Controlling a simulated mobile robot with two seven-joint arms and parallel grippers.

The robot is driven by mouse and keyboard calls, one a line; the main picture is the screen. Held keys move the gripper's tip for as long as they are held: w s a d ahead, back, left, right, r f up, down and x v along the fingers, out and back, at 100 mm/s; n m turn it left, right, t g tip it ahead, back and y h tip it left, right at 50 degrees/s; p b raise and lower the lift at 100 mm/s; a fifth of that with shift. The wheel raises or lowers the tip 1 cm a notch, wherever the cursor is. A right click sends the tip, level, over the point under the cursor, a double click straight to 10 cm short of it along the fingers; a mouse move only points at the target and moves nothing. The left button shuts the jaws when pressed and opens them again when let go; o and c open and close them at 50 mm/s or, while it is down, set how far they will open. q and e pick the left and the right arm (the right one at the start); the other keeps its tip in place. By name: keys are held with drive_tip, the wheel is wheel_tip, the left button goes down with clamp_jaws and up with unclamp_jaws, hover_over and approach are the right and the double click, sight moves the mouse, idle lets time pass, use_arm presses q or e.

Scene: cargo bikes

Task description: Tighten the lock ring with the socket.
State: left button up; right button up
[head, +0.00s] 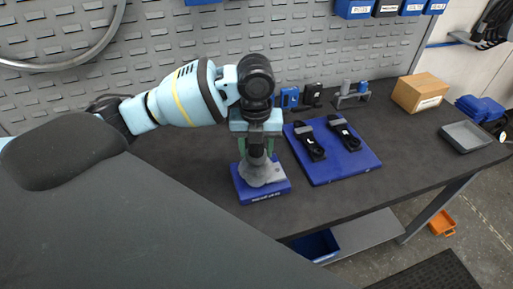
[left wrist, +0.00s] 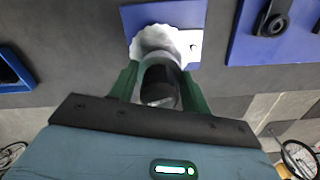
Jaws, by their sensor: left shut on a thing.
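My left gripper (head: 257,148) points down over the blue fixture base (head: 248,192) on the bench, its green fingers shut on a dark cylindrical tool, which looks like the socket (left wrist: 160,78). A silver, toothed stack (head: 264,177) stands on the base, directly below the socket. The toothed stack also shows in the left wrist view (left wrist: 153,39), with the blue base (left wrist: 192,14) around it. The socket's lower end overlaps the stack in both views; I cannot tell whether they touch. The lock ring cannot be made out. My right gripper is not in view.
A blue mat (head: 357,166) with two black parts lies right of the base. A small rack (head: 351,98) stands behind it. A cardboard box (head: 420,92) and a grey tray (head: 467,136) are at the right. A pegboard wall (head: 160,40) bounds the back.

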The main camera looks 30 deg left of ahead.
use_arm(q)
drive_tip(key=shift+s+f, duration=0.15)
drive_tip(key=shift+f, duration=0.15)
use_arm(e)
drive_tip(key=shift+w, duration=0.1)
use_arm(q)
drive_tip(key=m, duration=0.3)
drive_tip(key=shift+f, duration=0.1)
drive_tip(key=m, duration=0.3)
drive_tip(key=shift+d+m, duration=0.1)
drive_tip(key=shift+m, duration=0.2)
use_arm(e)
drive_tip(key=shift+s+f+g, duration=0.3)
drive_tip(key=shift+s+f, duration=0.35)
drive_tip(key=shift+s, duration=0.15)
